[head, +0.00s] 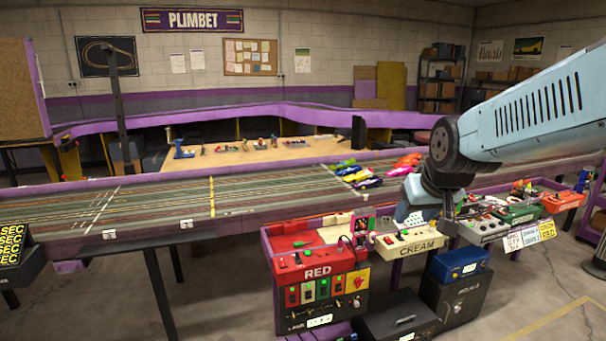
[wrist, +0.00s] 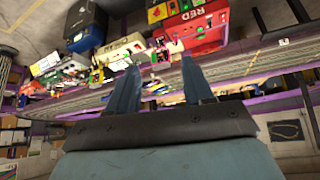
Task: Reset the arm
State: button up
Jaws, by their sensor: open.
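My arm (head: 535,112) reaches in from the right in the head view, and its wrist bends down over the near edge of the slot track. My gripper is at the lower end of the arm near the cream box (head: 408,241), and its fingertips are hard to make out there. In the wrist view my gripper (wrist: 160,80) shows two blue fingers spread wide apart, with nothing held between them. The wrist picture is upside down, with the red box (wrist: 188,38) and the track (wrist: 240,72) beyond the fingers.
The slot track (head: 150,205) runs across the scene, with several colourful cars (head: 362,180) on it. Open floor (head: 520,305) lies at the lower right.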

jog(key=s+r+g, duration=0.1)
jog(key=s+r, duration=0.2)
jog(key=s, duration=1)
jog(key=shift+d+m, duration=0.3)
jog(key=shift+r, duration=0.1)
jog(key=shift+c, duration=0.8)
